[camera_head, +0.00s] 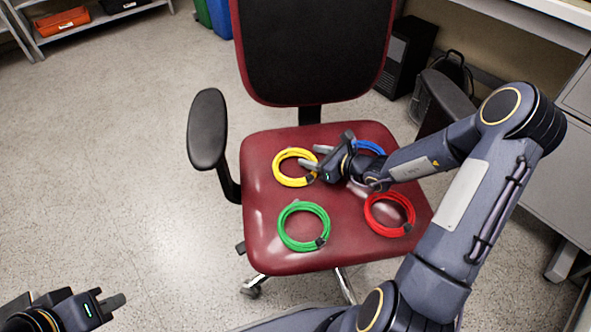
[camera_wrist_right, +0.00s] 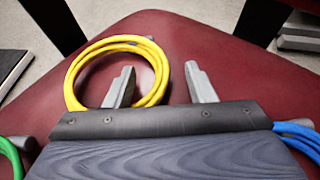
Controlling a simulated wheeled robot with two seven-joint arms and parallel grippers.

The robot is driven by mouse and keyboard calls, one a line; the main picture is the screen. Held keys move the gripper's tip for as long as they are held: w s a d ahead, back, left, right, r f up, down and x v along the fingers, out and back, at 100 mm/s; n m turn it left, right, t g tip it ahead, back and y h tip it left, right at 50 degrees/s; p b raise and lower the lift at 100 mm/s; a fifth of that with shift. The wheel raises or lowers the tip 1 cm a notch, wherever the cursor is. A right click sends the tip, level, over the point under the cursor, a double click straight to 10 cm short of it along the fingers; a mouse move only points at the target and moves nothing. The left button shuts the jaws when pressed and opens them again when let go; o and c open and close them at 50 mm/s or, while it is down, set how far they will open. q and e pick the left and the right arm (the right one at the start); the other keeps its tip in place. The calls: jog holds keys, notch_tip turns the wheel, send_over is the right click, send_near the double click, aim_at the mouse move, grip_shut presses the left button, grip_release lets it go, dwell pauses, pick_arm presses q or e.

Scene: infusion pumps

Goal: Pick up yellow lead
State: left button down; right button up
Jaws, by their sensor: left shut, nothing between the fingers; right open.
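The yellow lead (camera_head: 279,177) is a coiled ring lying on the back left of the red chair seat (camera_head: 262,232). In the right wrist view the yellow lead (camera_wrist_right: 161,68) lies ahead and to the left of the fingers. My right gripper (camera_head: 309,156) is open over the seat at the coil's right side. In the right wrist view my right gripper (camera_wrist_right: 160,88) has its left finger overlapping the inside of the ring and its right finger outside it, with the coil's right side between them. Contact cannot be told. My left gripper (camera_head: 116,301) is shut and empty, low at the far left, away from the chair.
A green coil (camera_head: 282,228) lies at the front left of the seat, a red coil (camera_head: 370,214) at the front right, and a blue coil (camera_head: 370,146) behind my right wrist. Chair armrests (camera_head: 207,128) flank the seat. The backrest (camera_head: 312,50) rises behind. Open floor lies left.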

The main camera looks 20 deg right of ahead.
jog(key=shift+w+a+f, duration=0.15)
jog(key=shift+w+a, duration=0.1)
jog(key=shift+w, duration=0.1)
jog(key=shift+c, duration=0.3)
grip_shut()
